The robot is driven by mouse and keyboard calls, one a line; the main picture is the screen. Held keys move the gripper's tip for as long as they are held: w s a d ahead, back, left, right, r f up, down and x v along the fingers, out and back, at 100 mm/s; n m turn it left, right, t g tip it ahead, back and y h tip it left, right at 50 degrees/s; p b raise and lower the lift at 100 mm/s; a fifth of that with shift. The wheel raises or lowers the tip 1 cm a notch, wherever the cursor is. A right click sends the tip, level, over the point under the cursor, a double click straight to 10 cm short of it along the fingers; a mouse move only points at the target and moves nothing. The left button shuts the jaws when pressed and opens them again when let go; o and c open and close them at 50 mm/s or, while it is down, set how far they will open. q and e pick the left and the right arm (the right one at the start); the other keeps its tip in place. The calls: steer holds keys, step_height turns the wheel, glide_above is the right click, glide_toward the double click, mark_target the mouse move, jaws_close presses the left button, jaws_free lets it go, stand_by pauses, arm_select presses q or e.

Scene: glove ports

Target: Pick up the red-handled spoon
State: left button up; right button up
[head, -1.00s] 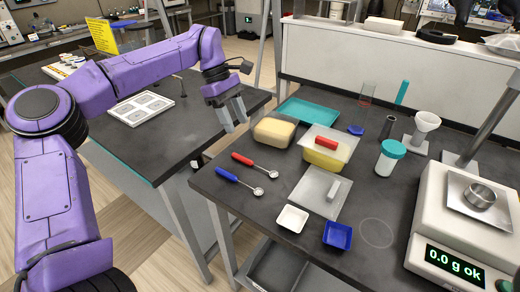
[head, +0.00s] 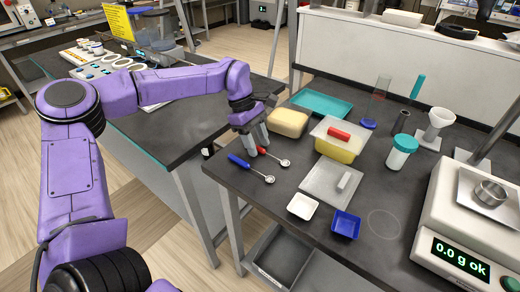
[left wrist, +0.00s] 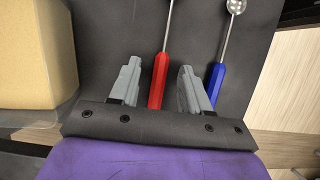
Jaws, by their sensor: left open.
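The red-handled spoon (head: 274,157) lies on the dark table near its left edge. In the left wrist view its red handle (left wrist: 160,82) shows between the two fingers, with a gap on each side. My left gripper (head: 257,146) is open over the handle end; I cannot tell how high the fingertips are. The blue-handled spoon (head: 251,168) lies beside it, and in the left wrist view its blue handle (left wrist: 216,82) is just right of the right finger. My right gripper is not in view.
A tan block (head: 288,122) stands close beside the left gripper. A yellow container with a lid (head: 338,148), a white tray (head: 302,206) and a blue tray (head: 345,224) are further right. A balance (head: 462,220) stands at the right.

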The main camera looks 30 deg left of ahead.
mark_target(263, 149)
arm_select(q)
jaws_close()
step_height(263, 149, up, 4)
steer(key=p, duration=0.3)
steer(key=shift+f, duration=0.25)
steer(key=s+d+r+p, duration=0.3)
steer(key=s+r+p, duration=0.1)
steer(key=s, duration=0.2)
steer(key=s+d+r+p, duration=0.3)
steer(key=s+r+p, duration=0.1)
steer(key=s+r, duration=0.1)
steer(key=shift+s+d+r, duration=0.25)
steer(key=shift+s+r, duration=0.05)
steer(key=shift+s, duration=0.5)
